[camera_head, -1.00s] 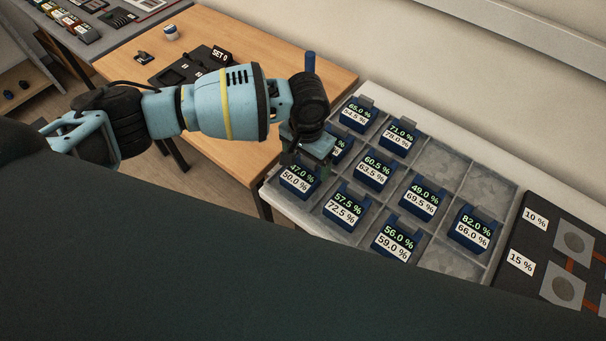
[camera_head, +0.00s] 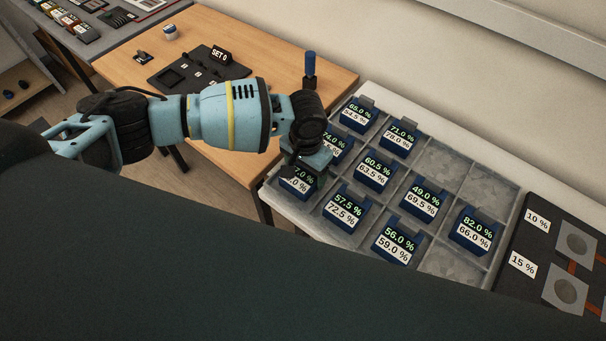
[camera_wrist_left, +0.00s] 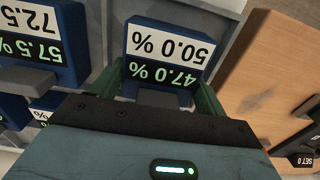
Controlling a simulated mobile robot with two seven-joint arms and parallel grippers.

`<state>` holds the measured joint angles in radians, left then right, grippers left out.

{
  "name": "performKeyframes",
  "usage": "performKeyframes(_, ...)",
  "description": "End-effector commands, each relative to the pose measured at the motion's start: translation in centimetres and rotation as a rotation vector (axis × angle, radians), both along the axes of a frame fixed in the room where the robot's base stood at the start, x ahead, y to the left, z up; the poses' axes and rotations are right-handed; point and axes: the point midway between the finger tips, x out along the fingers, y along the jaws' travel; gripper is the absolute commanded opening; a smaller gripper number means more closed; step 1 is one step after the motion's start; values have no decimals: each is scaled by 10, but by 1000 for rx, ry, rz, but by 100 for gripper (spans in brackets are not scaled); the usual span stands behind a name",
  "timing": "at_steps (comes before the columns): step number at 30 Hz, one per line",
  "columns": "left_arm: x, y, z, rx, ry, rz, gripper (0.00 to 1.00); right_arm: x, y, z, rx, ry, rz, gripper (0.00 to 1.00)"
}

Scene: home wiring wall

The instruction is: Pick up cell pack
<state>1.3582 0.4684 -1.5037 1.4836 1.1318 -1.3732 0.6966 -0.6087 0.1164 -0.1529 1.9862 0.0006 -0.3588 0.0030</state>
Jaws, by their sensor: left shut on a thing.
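Blue cell packs with percentage labels sit in the compartments of a grey tray (camera_head: 443,170). The cell pack marked 47.0 % and 50.0 % (camera_head: 298,184) is at the tray's near left corner. My left gripper (camera_head: 302,172) is over this pack and covers part of its labels. In the left wrist view the same pack (camera_wrist_left: 167,55) lies between the two green fingers, and the gripper (camera_wrist_left: 167,88) is shut on it. The pack still appears within its compartment. My right gripper is not in view.
Neighbouring packs marked 57.5 % (camera_head: 346,209) and 74.0 % (camera_head: 335,146) stand close by. Several tray compartments at the right are empty. A wooden table (camera_head: 270,65) holds a black SET 0 fixture (camera_head: 198,67) and a blue-handled tool (camera_head: 310,66). A dark panel (camera_head: 555,250) lies at right.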

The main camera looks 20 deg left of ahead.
Motion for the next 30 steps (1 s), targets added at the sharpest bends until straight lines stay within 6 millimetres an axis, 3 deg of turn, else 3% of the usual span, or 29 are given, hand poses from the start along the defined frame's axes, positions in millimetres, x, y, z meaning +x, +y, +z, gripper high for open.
performKeyframes(7,1,0,13,-1,-3,0,46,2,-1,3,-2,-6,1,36)
performKeyframes(21,1,-1,91,-2,-5,-1,46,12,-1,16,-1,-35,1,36)
performKeyframes(30,0,1,102,-1,-1,2,46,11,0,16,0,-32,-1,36)
